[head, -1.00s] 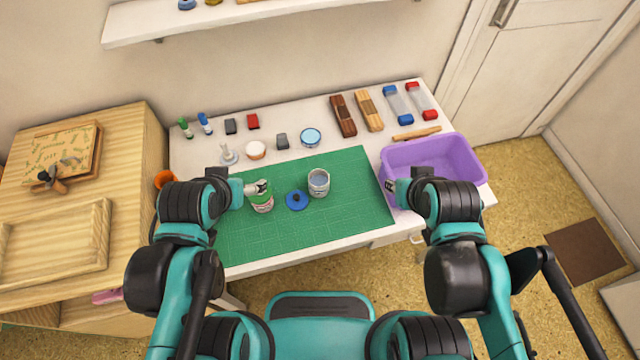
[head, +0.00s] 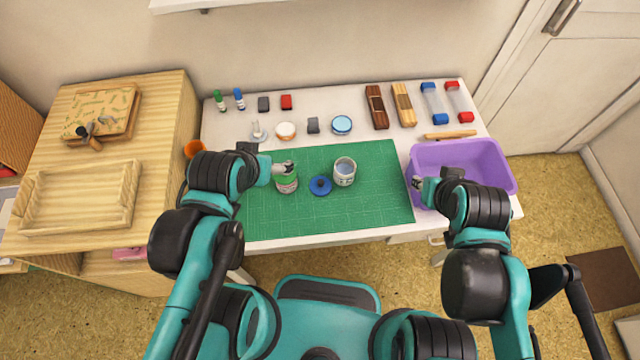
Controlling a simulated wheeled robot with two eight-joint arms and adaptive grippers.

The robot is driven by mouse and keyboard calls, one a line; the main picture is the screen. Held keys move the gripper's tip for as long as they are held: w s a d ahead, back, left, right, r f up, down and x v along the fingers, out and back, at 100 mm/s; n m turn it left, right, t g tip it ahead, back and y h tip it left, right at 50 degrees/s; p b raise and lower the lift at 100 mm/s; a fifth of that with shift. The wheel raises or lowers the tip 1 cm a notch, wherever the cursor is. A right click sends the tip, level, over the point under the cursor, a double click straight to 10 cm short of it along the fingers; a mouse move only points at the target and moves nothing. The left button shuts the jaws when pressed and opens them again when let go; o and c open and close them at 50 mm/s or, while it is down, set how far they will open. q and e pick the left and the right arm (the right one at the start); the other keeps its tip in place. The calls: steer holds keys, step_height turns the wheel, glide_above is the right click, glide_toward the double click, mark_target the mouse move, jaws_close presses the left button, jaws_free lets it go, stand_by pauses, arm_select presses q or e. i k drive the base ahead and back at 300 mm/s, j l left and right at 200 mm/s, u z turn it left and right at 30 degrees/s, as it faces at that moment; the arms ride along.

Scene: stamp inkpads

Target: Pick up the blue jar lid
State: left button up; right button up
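The blue jar lid (head: 321,187) lies on the green cutting mat (head: 360,215), with a darker knob-like spot at its middle. To its right stands an open jar (head: 345,172) with pale blue contents. My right gripper (head: 417,183) is at the left side of the purple bin, away from the lid. Both grippers' fingers are too small to read.
The purple bin (head: 463,150) stands at the table's right end. Small bottles, inkpads, a stamp, a blue-lidded tin (head: 342,124) and wooden blocks (head: 403,104) line the back. An orange cup (head: 194,149) is left. The mat's front and right parts are clear.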

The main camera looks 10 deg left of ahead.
mark_target(320, 186)
steer(key=k+j+z, duration=0.1)
steer(key=z, duration=0.3)
steer(key=k+j+z, duration=0.15)
steer(key=z, duration=0.2)
steer(key=k+j+z, duration=0.1)
steer(key=z, duration=0.3)
